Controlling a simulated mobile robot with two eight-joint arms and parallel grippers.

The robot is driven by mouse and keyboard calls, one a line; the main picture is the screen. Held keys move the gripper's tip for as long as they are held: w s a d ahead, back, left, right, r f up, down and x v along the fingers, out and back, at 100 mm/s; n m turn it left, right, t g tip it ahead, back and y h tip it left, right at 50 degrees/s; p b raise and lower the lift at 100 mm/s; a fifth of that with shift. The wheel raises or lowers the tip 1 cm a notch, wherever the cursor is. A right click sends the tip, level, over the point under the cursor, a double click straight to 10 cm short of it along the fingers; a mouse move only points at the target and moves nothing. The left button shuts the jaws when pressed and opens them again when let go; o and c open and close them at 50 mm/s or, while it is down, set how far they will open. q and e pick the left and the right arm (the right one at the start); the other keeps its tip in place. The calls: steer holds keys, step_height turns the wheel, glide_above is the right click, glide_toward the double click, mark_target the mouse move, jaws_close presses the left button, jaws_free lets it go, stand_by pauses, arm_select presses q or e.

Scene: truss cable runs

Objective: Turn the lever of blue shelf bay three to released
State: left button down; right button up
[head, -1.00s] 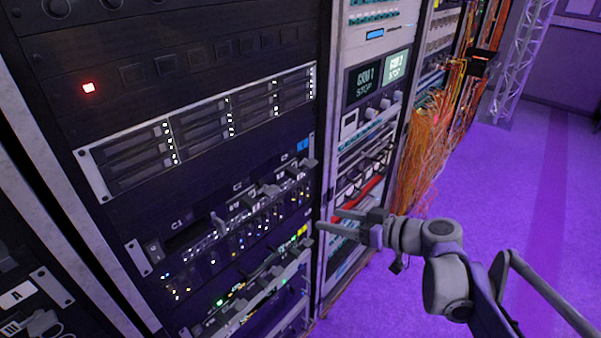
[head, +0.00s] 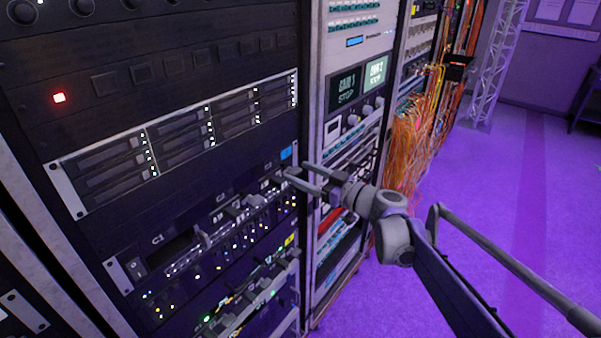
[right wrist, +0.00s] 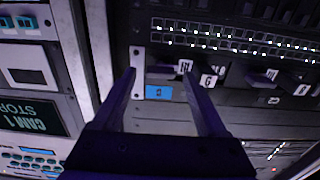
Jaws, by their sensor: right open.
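The blue tag (head: 286,153) marks the right end of a dark shelf in the rack. Along that shelf sit several grey bay levers, one near the C1 label (head: 203,238) and others farther right (head: 253,201). My right gripper (head: 298,171) is open at the shelf's right end, just below the blue tag. In the right wrist view, upside down, the tag (right wrist: 158,92) lies between the open fingers (right wrist: 158,72). A grey lever (right wrist: 165,72) sits between the fingertips, with no visible grip on it. Bay three's label cannot be read. My left gripper is not in view.
A lower shelf with a yellow tag (head: 290,239) and more levers lies beneath. A drive unit (head: 180,138) is above. To the right stands a rack with CAM screens (head: 346,87), then orange cables (head: 405,150). The purple floor at right is clear.

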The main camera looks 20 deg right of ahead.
steer(key=shift+w+a, duration=0.25)
steer(key=shift+w, duration=0.1)
steer(key=shift+c, duration=0.3)
jaws_close()
